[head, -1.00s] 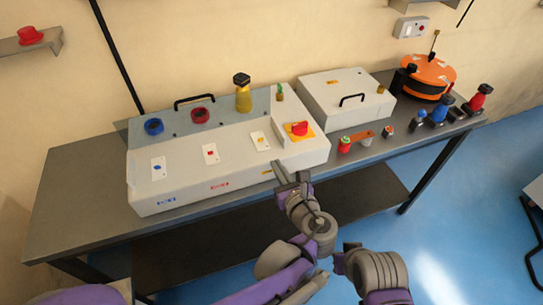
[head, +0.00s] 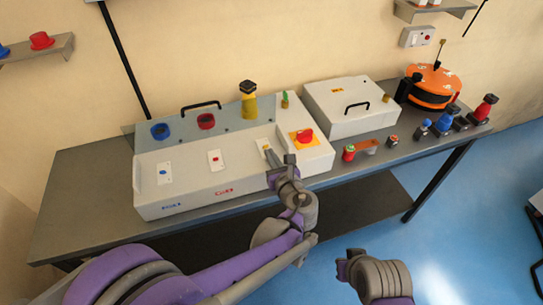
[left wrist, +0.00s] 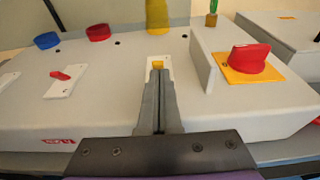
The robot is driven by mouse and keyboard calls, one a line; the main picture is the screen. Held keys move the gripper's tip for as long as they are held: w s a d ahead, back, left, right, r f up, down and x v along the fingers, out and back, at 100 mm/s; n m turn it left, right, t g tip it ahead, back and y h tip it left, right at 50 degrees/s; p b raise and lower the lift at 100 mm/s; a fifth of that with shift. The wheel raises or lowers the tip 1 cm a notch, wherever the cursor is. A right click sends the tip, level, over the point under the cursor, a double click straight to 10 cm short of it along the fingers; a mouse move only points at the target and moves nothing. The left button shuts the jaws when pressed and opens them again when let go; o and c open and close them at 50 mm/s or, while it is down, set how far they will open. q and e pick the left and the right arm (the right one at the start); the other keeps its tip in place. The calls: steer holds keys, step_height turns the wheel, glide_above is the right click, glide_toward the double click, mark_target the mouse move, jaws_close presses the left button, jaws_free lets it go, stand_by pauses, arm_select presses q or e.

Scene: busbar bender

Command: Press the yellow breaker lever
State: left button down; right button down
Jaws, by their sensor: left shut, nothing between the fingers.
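The yellow breaker lever (left wrist: 158,64) sits on a white plate on the front slope of the grey-white machine box (head: 200,192). In the head view the lever's plate (head: 262,143) is partly covered by my gripper. My left gripper (left wrist: 159,84) is shut and empty. In the head view the left gripper (head: 270,154) reaches in from the front.
A red rotary switch (head: 304,136) on a yellow plate stands on a raised block right of the lever. Red (head: 214,158) and blue (head: 163,172) levers sit to its left. A yellow-black knob (head: 248,100) stands behind. A second box (head: 350,107) is to the right.

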mark_target(267, 146)
arm_select(q)
steer(key=shift+r, duration=0.1)
arm_select(e)
steer(key=shift+r, duration=0.1)
arm_select(q)
steer(key=shift+w+r+g, duration=0.1)
steer(key=shift+g, duration=0.3)
arm_select(e)
steer(key=shift+r, duration=0.2)
